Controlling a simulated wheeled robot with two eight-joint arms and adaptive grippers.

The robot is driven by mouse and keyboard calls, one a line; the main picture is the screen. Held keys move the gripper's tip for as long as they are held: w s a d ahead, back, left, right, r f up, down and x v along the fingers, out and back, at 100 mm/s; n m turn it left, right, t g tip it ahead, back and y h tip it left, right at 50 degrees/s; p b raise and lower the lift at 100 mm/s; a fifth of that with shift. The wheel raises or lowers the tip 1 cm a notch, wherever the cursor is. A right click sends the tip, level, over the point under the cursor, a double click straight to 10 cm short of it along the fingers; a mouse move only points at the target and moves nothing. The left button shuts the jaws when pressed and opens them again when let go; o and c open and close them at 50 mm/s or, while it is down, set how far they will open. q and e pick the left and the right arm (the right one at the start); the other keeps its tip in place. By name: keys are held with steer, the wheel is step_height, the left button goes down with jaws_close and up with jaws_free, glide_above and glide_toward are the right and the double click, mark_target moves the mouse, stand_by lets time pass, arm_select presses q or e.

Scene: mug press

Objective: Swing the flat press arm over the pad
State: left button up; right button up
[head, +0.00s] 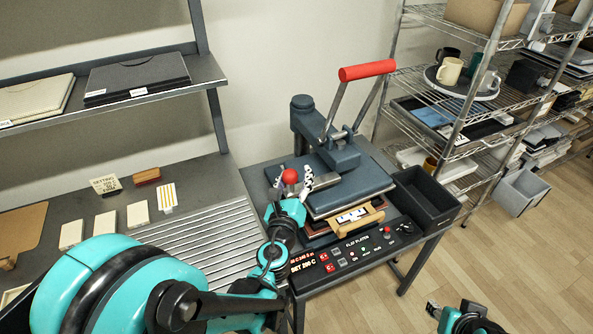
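The flat press (340,160) stands on a dark bench. Its dark upper plate (345,187) hangs from the press arm (318,128), with a red-gripped lever (367,70) raised above. Layered brown and reddish edges (316,228) show under the plate; the pad's surface is hidden. A red ball knob (290,176) sits at the plate's left side. My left gripper (292,190) is at this knob, with a finger to its right; whether it touches or grips the knob is unclear. My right gripper (441,310) is low at the bottom right, away from the press, its fingers small.
A control panel (350,250) fronts the press, and an open black bin (425,197) stands at its right. A wire shelf (462,100) with mugs and trays is behind right. A ribbed surface (205,240) and small blocks (138,214) lie left.

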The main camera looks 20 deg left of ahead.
arm_select(q)
steer(key=v, duration=0.5)
steer(key=shift+d, duration=0.1)
stand_by(0.6)
